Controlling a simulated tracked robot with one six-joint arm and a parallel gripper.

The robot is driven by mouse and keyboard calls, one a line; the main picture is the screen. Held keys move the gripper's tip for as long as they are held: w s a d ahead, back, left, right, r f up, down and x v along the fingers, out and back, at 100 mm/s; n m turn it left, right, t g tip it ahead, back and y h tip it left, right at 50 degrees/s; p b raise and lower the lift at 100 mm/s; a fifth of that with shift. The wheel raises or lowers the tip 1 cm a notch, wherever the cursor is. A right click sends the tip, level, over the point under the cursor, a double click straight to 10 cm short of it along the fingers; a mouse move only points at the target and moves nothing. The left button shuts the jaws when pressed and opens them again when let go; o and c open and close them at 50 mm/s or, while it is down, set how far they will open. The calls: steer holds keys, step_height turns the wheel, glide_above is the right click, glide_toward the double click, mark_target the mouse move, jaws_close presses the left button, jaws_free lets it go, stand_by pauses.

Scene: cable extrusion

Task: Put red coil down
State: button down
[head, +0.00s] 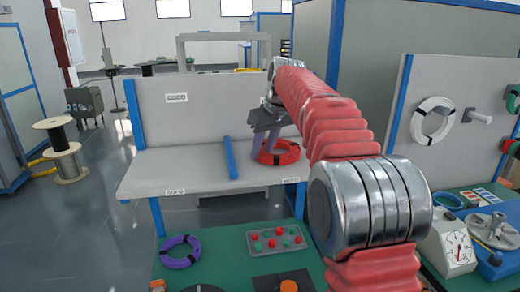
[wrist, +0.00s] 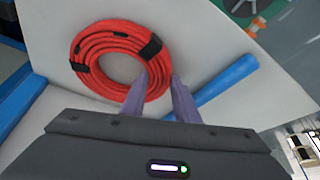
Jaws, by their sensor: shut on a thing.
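The red coil (head: 291,157) with black tape bands is at the white shelf (head: 190,172), near its right part. My gripper (head: 266,148) points down at the coil's left side, its purple fingers shut on the coil's rim. In the wrist view the coil (wrist: 101,84) lies flat over the white surface, and my gripper's fingers (wrist: 163,72) straddle its edge. I cannot tell whether the coil rests on the shelf or hangs just above it.
A blue bar (head: 230,158) stands out on the shelf left of the coil. A white back panel (head: 205,108) rises behind. A purple coil (head: 180,262) and a button tray (head: 276,240) sit on the green table in front. The shelf's left part is clear.

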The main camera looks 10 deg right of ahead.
steer(key=c, duration=1.4)
jaws_free()
steer(key=v, duration=1.2)
steer(key=shift+s, duration=0.1)
